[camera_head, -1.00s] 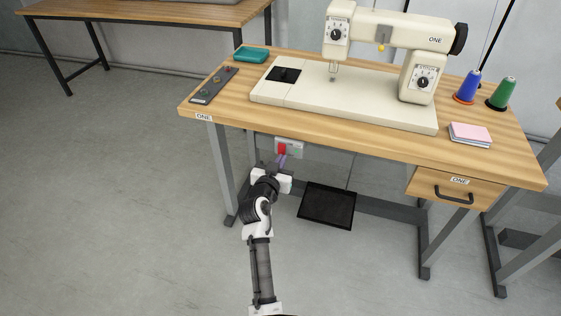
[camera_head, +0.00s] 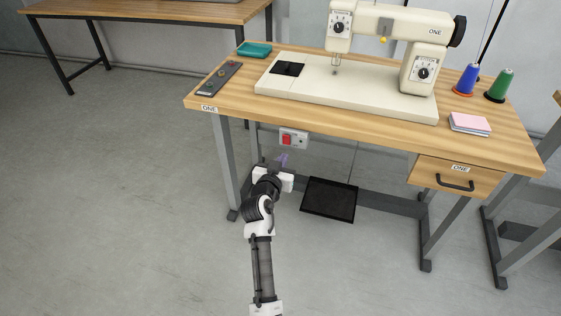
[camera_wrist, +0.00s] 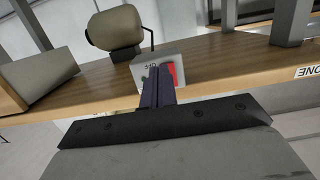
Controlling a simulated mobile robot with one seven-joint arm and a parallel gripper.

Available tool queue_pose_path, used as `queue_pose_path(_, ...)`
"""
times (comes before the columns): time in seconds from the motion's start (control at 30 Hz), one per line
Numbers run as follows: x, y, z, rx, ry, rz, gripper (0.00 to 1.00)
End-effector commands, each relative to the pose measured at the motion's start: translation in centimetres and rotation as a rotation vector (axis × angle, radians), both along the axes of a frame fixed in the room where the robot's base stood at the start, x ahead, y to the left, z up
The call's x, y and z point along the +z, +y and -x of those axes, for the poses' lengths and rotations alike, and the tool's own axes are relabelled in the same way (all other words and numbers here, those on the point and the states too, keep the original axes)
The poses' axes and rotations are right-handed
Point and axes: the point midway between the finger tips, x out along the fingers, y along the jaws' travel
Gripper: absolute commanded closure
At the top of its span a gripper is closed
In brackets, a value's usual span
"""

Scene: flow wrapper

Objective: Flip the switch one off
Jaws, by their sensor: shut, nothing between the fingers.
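The switch is a light grey box (camera_head: 300,140) with a red rocker (camera_head: 286,139), mounted under the front edge of the sewing table marked ONE. My gripper (camera_head: 284,158) is shut and empty, just below the box in the head view, with a gap showing between its purple fingertips and the rocker. In the wrist view the closed fingers (camera_wrist: 157,88) point at the box (camera_wrist: 158,61) and cover part of its face. The red rocker (camera_wrist: 174,75) shows beside the fingers, with small lettering near it. I cannot tell the rocker's position.
The wooden table (camera_head: 350,124) overhangs the switch and bears a sewing machine (camera_head: 345,93). A table leg (camera_head: 225,165) stands left of my gripper. A black pedal (camera_head: 329,200) lies to the right below. A drawer (camera_head: 455,179) hangs at the right. Floor at left is clear.

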Motion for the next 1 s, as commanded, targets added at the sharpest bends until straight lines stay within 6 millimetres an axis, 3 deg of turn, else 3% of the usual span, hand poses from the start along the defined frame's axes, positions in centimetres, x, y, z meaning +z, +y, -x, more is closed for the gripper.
queue_pose_path(0.03, -0.2, -0.1, 0.0, -0.001, 0.000, 0.000, 1.00)
queue_pose_path(0.3, -1.3, 2.0, 6.3, 0.002, 0.000, 0.001, 1.00)
queue_pose_path(0.5, -1.5, 2.8, 8.8, 0.000, 0.000, 0.000, 1.00)
queue_pose_path(1.0, -1.4, 3.0, 9.4, 0.000, 0.000, -0.001, 1.00)
